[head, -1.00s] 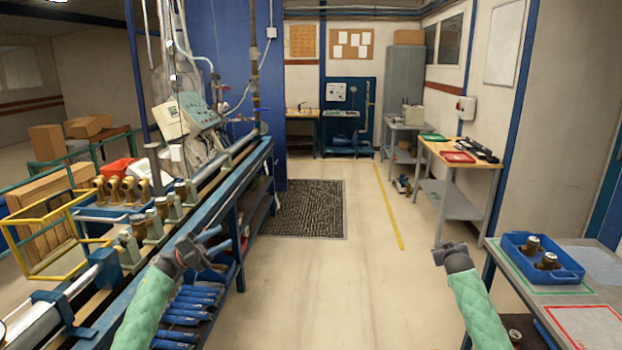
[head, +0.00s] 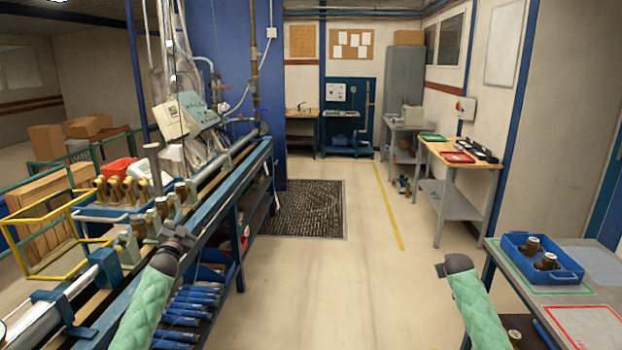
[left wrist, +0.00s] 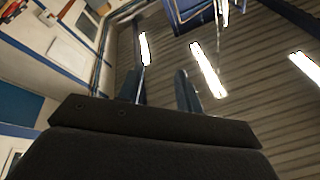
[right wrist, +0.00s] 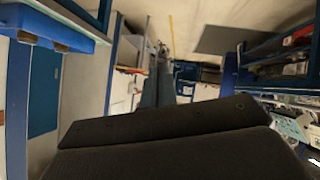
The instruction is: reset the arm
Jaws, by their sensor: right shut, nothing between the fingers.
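My left arm in its green sleeve comes in at the lower left of the head view. Its dark gripper (head: 178,238) is up beside the blue bench. In the left wrist view its two fingers (left wrist: 160,88) stand apart with nothing between them, pointing toward the ceiling lights. My right arm stands at the lower right of the head view, and its gripper (head: 440,269) is seen small and foreshortened over the aisle. In the right wrist view its fingers (right wrist: 157,86) lie close together, empty.
The blue testbench (head: 222,200) with brass meters runs along the left, close to my left arm. A blue tray (head: 541,268) with meters sits on the grey table (head: 514,287) at right, near my right arm. The aisle floor between is clear.

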